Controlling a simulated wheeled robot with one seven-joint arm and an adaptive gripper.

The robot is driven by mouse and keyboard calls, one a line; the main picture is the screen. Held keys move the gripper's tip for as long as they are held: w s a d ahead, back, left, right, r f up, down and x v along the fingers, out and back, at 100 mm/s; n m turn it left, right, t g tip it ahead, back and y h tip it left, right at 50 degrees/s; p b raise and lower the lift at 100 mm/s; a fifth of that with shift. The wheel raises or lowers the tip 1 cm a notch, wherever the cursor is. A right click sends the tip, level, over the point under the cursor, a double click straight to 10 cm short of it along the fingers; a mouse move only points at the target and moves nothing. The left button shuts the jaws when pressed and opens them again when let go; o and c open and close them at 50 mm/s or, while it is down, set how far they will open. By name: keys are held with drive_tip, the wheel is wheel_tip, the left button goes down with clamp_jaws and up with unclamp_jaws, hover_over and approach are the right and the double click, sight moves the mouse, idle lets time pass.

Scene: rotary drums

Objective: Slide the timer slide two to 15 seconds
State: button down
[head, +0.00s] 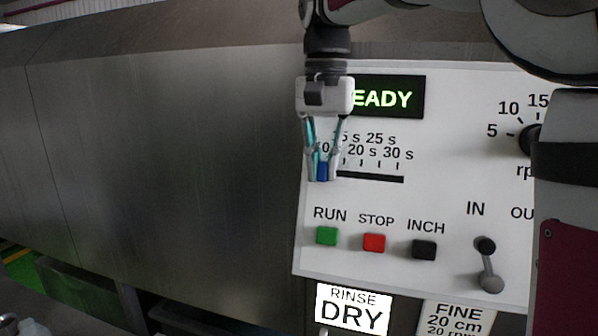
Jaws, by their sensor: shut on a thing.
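The timer slide is a blue knob (322,170) at the left end of a dark horizontal slot (372,177) on the white control panel. My gripper (322,174) reaches down from above and is shut on the blue knob, with a finger on each side. Above the slot is a seconds scale (372,147); 20 s, 25 s and 30 s can be read. The "15 s" mark is partly covered by my gripper, and the lower left label is mostly hidden. The knob sits left of the 15 s mark.
A green-lit display (385,97) is partly hidden behind my gripper. Below the slot are the green RUN (327,236), red STOP (374,242) and black INCH (423,249) buttons. An IN/OUT lever (488,262) and an rpm dial (529,138) are at the right. The slot right of the knob is clear.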

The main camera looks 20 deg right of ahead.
drive_tip(key=shift+s+d, duration=0.1)
drive_tip(key=shift+s+d+p, duration=0.75)
drive_tip(key=shift+s+d, duration=0.05)
drive_tip(key=shift+d, duration=0.35)
drive_tip(key=c, duration=1.6)
unclamp_jaws()
drive_tip(key=shift+w, duration=0.1)
wheel_tip(320, 180, up, 12)
drive_tip(key=s+a+f+n+t+b, duration=0.1)
drive_tip(key=s+f+n+t, duration=0.1)
drive_tip(key=s+f, duration=0.7)
drive_tip(key=s+a+f+n+t+b, duration=0.1)
drive_tip(key=s+f+n+t, duration=0.2)
drive_tip(key=s+f, duration=0.6)
wheel_tip(320, 180, down, 6)
drive_tip(key=shift+a+f+n+t, duration=0.1)
drive_tip(key=shift+a+n+t, duration=0.2)
drive_tip(key=shift+n, duration=0.6)
